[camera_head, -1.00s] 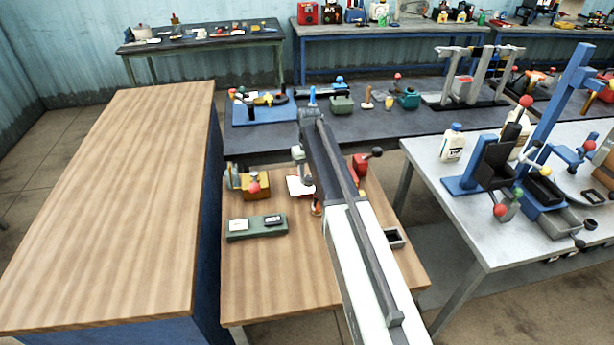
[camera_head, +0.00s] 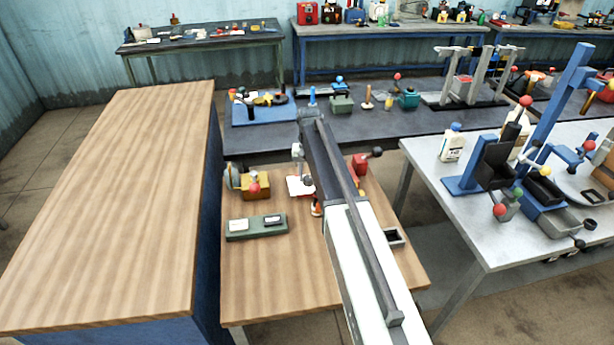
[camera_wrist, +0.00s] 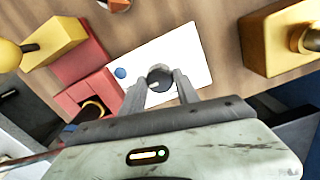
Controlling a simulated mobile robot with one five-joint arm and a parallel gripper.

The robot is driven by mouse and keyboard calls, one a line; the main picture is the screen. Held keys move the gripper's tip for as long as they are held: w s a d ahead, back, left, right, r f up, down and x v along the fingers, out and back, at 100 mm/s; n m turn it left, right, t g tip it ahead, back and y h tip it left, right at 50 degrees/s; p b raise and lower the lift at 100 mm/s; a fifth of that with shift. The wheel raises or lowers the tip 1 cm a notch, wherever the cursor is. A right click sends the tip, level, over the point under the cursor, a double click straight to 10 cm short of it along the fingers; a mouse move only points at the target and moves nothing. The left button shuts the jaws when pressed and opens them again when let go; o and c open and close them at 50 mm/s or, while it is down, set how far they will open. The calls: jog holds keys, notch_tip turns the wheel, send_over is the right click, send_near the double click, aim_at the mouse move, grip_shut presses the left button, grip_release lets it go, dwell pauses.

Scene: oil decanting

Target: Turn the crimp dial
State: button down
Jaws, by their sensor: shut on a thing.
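In the wrist view, my gripper (camera_wrist: 160,87) is shut on a dark round dial (camera_wrist: 159,74) with a small pale mark on its face. The fingertips sit on either side of it. The dial is above a white plate (camera_wrist: 188,50), with a small blue ball (camera_wrist: 120,72) beside it. In the head view, the white plate (camera_head: 299,187) shows on the wooden bench just left of my arm. The dial and my fingertips cannot be made out clearly there.
A red and yellow block (camera_wrist: 80,62) stands left of the plate in the wrist view, and a yellow block (camera_wrist: 280,45) right. In the head view, a green tray (camera_head: 256,228) and a dark open box (camera_head: 393,237) are nearer on the bench. The front of the bench is clear.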

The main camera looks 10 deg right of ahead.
aim_at(309, 178)
jog(key=shift+s, duration=0.1)
jog(key=c, duration=0.9)
grip_release()
notch_tip(309, 178, up, 8)
jog(key=p, duration=0.8)
jog(key=shift+f, duration=0.1)
jog(key=s+f+n+b, duration=0.1)
jog(key=s+n, duration=0.1)
jog(key=s, duration=2.6)
jog(key=shift+a+f+b, duration=0.25)
jog(key=shift+a+b, duration=0.1)
